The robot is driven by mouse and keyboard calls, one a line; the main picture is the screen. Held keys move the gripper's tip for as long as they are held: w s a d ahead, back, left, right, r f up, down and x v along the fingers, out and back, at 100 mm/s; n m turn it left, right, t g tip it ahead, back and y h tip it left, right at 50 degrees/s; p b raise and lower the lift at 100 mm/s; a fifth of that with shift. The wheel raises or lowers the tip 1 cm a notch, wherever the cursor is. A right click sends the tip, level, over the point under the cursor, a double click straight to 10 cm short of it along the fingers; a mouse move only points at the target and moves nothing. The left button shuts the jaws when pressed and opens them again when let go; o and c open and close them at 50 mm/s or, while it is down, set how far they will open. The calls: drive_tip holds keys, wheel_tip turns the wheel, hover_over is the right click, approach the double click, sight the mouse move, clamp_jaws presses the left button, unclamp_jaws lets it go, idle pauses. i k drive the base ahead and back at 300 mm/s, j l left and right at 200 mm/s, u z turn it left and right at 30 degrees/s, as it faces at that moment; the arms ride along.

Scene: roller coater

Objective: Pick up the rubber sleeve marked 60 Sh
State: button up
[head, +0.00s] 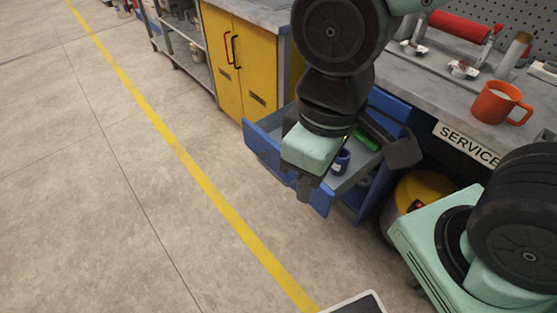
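My gripper (306,188) hangs over the front left part of an open blue drawer (262,143), pointing down. Its fingers are dark and small here, and I cannot tell whether they are open or shut. In the drawer, right of the gripper, stands a small dark blue cylinder (341,161) with a pale band or label. Behind it lies a bright green item (367,140). No 60 Sh marking is readable, so I cannot tell whether either is the rubber sleeve. My gripper and arm hide much of the drawer's inside.
A grey bench above the drawer carries an orange mug (497,103) and a red roller (458,27). A yellow cabinet (240,62) stands left of the drawer. A yellow round-topped object (424,190) sits under the bench. The floor at left is clear.

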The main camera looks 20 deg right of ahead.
sight(339, 168)
drive_tip(key=j+z, duration=0.15)
drive_tip(key=z, duration=0.3)
drive_tip(key=j+z, duration=0.15)
drive_tip(key=z, duration=0.35)
drive_tip(key=j+z, duration=0.15)
drive_tip(key=j, duration=0.2)
drive_tip(key=k+j+z, duration=0.2)
drive_tip(key=j, duration=0.2)
drive_tip(key=j+z, duration=0.15)
drive_tip(key=j, duration=0.2)
drive_tip(key=k+j+z, duration=0.35)
drive_tip(key=j, duration=0.3)
drive_tip(key=k+j, duration=0.15)
drive_tip(key=j, duration=0.15)
drive_tip(key=k+j, duration=0.15)
drive_tip(key=j, duration=0.15)
drive_tip(key=k+j, duration=0.2)
drive_tip(key=j, duration=0.15)
